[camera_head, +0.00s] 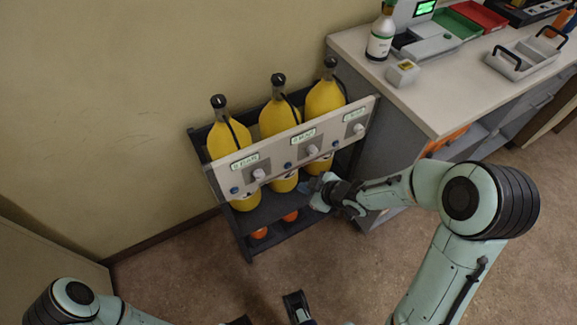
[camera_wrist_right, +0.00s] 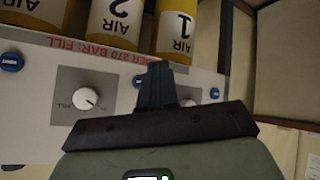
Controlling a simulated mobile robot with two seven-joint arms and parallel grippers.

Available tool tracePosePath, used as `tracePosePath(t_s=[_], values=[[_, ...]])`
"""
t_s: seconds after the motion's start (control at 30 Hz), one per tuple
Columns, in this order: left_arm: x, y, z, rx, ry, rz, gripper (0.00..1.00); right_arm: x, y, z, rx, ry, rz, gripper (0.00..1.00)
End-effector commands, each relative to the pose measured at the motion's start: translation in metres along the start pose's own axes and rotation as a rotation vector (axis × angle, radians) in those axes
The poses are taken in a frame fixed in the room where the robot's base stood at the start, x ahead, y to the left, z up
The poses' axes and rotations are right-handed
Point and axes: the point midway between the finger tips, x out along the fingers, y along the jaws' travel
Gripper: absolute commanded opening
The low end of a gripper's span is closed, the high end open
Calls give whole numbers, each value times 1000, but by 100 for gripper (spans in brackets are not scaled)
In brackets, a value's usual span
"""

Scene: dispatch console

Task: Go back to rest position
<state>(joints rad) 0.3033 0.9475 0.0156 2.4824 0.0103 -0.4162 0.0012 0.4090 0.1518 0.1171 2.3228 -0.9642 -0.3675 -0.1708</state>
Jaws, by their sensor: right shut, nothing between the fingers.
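My right gripper (camera_head: 318,190) is beside the lower right part of a dark rack (camera_head: 245,235). Its fingers are shut and empty. In the right wrist view the closed fingertips (camera_wrist_right: 155,85) stand in front of the rack's pale panel (camera_wrist_right: 38,105); I cannot tell whether they touch it. The arm bends from the right side of the head view toward the rack.
Three yellow air cylinders (camera_head: 228,138) stand in the rack behind a panel with knobs (camera_head: 258,174). A counter (camera_head: 425,95) to the right carries a bottle (camera_head: 381,38), trays and a grey caddy (camera_head: 525,58). Brown floor (camera_head: 180,270) is clear in front.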

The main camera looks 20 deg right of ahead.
Motion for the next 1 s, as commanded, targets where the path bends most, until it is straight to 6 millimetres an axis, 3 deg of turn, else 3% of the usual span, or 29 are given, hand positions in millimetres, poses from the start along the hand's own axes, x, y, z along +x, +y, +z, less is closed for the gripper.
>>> tracePosePath(t_s=[0.53,0.67,0.77,0.9,1.0], values=[[0,0,0,0,0,0,0,-1,0,0,0,1,1,0],[-7,2,1,0,0,0,0,4,-11,8,69,-22,-26,0],[-21,6,3,1,-3,0,0,15,-37,25,228,-83,-81,0],[-47,15,6,2,-11,-1,0,26,-100,65,552,-259,-166,0],[-65,21,7,3,-18,-1,0,22,-150,94,769,-424,-199,0]])
